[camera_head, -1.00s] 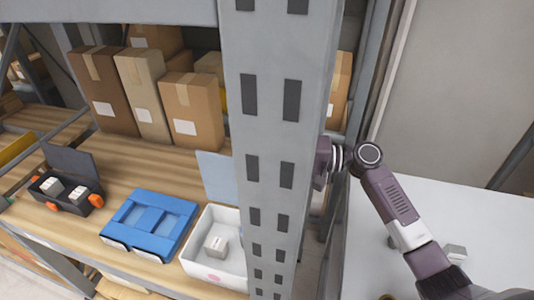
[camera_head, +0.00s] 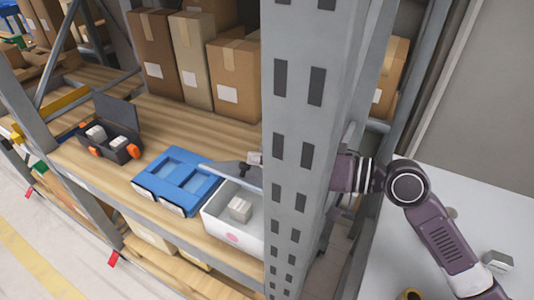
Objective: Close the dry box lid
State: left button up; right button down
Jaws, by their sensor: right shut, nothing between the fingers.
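A white open-topped box (camera_head: 222,222) stands on the wooden shelf, partly hidden by the grey post. A small pale block (camera_head: 240,208) lies inside it. Its pale blue-grey lid (camera_head: 236,174) is tilted low over the back of the box, not flat on the rim. My right gripper (camera_head: 254,158) reaches behind the post; only a small part shows at the post's left edge, by the lid. It is shut and empty; whether it touches the lid is hard to tell. My left gripper is not in view.
A closed blue case (camera_head: 178,180) sits just left of the white box. A dark case with orange latches (camera_head: 122,148) stands open farther left, holding pale blocks. Cardboard boxes (camera_head: 190,60) line the back. The grey post (camera_head: 300,150) stands in front of my right arm.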

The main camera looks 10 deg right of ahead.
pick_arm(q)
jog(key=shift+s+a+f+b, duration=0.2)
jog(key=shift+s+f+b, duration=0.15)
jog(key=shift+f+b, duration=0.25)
pick_arm(e)
jog(key=shift+s+a+f+n, duration=0.5)
jog(key=shift+s+f+n, duration=0.1)
jog(key=shift+s, duration=0.05)
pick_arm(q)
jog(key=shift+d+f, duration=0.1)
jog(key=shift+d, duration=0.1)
